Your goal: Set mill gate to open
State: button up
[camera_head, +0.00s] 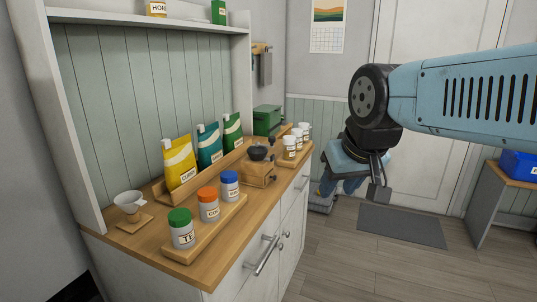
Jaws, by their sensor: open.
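The mill (257,174) is a small wooden box with a black bowl-shaped top, standing on the wooden counter near its front edge. Small dark knobs show on its right side. I cannot tell which part is the gate or how it is set. My gripper (346,188) hangs from the blue arm to the right of the counter, pointing down, apart from the mill. It is open and nothing shows in it; its fingertips are small and partly hidden in this view.
Drawer handles stick out in front. The floor (345,260) is clear around a grey mat (402,225).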

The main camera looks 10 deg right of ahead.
jog(key=shift+o, duration=1.2)
jog(key=shift+w+r, duration=0.1)
jog(key=shift+w, duration=0.1)
jog(key=w+r+n+g+y, duration=0.1)
jog(key=w+n+y, duration=0.15)
jog(key=w, duration=0.75)
jog(key=w+r+n+y, duration=0.1)
jog(key=w+r+n, duration=0.15)
jog(key=w, duration=0.75)
jog(key=n+y, duration=0.4)
jog(key=n, duration=0.2)
send_near(273, 155)
jog(key=shift+t, duration=0.3)
jog(key=x, duration=0.9)
jog(key=shift+s, duration=0.2)
jog(key=shift+d, duration=0.1)
jog(key=shift+c, duration=0.3)
grip_shut()
